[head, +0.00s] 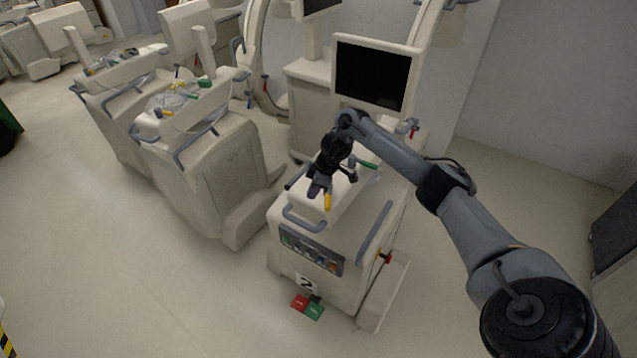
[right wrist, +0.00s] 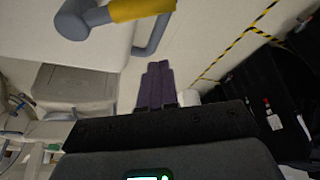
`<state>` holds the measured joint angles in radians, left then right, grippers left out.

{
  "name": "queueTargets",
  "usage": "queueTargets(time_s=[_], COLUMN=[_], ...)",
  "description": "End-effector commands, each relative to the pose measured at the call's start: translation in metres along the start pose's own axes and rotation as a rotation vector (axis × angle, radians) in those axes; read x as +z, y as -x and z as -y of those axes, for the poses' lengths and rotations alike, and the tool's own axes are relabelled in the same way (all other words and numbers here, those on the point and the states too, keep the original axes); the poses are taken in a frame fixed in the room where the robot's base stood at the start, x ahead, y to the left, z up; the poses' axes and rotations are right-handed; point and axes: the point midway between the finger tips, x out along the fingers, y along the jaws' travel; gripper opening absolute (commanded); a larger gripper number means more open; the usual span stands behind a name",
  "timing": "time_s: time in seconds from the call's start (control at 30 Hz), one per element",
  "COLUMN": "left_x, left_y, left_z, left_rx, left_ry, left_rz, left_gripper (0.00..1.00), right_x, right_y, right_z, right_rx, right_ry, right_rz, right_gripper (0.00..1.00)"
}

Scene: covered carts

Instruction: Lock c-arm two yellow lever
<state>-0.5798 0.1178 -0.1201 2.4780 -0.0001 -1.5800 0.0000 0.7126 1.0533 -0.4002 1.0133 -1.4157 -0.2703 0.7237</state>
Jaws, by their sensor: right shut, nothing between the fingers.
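The c-arm cart marked 2 (head: 290,262) stands in the middle of the head view, a cream body with grey handles and a front panel. Its yellow lever (head: 327,202) shows at the top front edge, just beside my right gripper (head: 316,190). In the right wrist view the yellow lever (right wrist: 140,9) is at the top edge, on a grey shaft, partly cut off by the frame. My right gripper (right wrist: 155,78) is shut and empty, its purple fingers below the lever in that picture and apart from it. My left gripper is not in view.
A green lever (head: 367,164) is on the cart top, behind my gripper. A monitor (head: 375,75) stands behind the cart. Other covered carts (head: 200,170) stand to the left. Red and green pedals (head: 307,306) lie at the cart's front. The floor at front left is clear.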

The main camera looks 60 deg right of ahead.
Motion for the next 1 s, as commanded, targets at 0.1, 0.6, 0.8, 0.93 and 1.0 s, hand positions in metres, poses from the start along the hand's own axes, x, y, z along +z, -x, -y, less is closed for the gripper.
queueTargets(time_s=[0.1,0.6,0.8,0.93,1.0], left_x=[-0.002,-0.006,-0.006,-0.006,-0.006], left_y=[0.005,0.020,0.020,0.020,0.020], left_z=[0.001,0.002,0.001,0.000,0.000], left_rx=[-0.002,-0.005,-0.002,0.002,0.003], left_ry=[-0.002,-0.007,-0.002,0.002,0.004], left_rz=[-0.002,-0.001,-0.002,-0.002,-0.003], left_gripper=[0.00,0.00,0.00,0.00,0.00], right_x=[-0.001,0.038,0.039,0.039,0.039], right_y=[-0.022,-0.018,-0.018,-0.018,-0.018], right_z=[0.001,-0.001,-0.001,-0.001,-0.001], right_rx=[-0.003,0.002,0.002,0.002,0.002], right_ry=[-0.001,0.001,0.001,0.001,0.001], right_rz=[0.000,0.000,-0.001,-0.001,-0.001], right_gripper=[0.00,0.00,0.00,0.00,0.00])
